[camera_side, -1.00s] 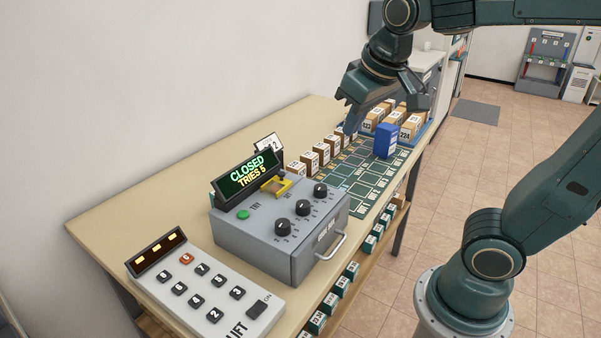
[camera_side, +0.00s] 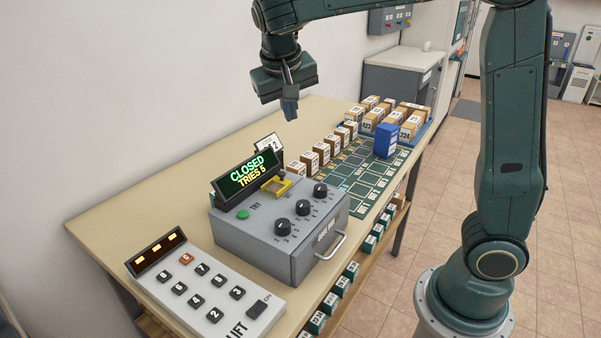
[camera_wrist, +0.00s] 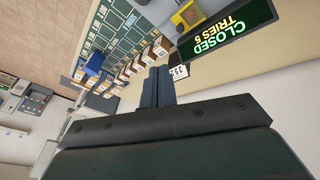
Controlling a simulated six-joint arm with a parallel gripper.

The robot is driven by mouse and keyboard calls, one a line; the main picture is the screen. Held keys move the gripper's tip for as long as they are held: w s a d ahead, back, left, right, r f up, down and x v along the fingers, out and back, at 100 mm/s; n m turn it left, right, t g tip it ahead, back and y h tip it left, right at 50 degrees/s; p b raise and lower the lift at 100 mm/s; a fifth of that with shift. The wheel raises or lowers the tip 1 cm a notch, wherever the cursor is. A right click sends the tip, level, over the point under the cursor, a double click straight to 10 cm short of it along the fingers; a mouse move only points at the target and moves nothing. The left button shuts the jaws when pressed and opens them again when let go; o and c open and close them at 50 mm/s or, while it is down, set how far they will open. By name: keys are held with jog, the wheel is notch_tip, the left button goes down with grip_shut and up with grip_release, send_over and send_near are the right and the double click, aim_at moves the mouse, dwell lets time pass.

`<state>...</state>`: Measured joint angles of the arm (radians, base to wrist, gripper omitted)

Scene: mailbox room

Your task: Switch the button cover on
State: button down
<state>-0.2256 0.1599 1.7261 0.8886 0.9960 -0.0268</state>
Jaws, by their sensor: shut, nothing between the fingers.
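A grey box (camera_side: 275,245) on the table carries a yellow bracket-like part (camera_side: 276,187), which looks like the button cover, just in front of its display (camera_side: 247,174). The yellow part also shows at the top of the wrist view (camera_wrist: 187,15). Whether it is raised or lowered is hard to tell. A green button (camera_side: 243,214) marked TRY sits near the box's left edge. My gripper (camera_side: 290,110) is shut and empty, pointing down above the table behind the box, apart from the yellow part. Its closed fingers (camera_wrist: 158,87) show in the wrist view.
The display reads CLOSED, TRIES 5. The box has three black knobs (camera_side: 303,208) and a front handle. A keypad panel (camera_side: 210,295) is front left. Small boxes (camera_side: 322,151) and a blue block (camera_side: 386,140) stand behind right.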

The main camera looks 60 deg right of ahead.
jog(key=w+a+f+m+g+h, duration=0.2)
jog(key=w+a+f+m, duration=0.1)
jog(key=w+f, duration=0.4)
jog(key=shift+w+a+f+m, duration=0.3)
jog(key=shift+a+f, duration=0.2)
jog(key=shift+a, duration=0.35)
send_near(278, 178)
jog(key=shift+x, duration=2.35)
jog(key=shift+w, duration=0.1)
jog(key=shift+d, duration=2.7)
jog(key=shift+r, duration=0.15)
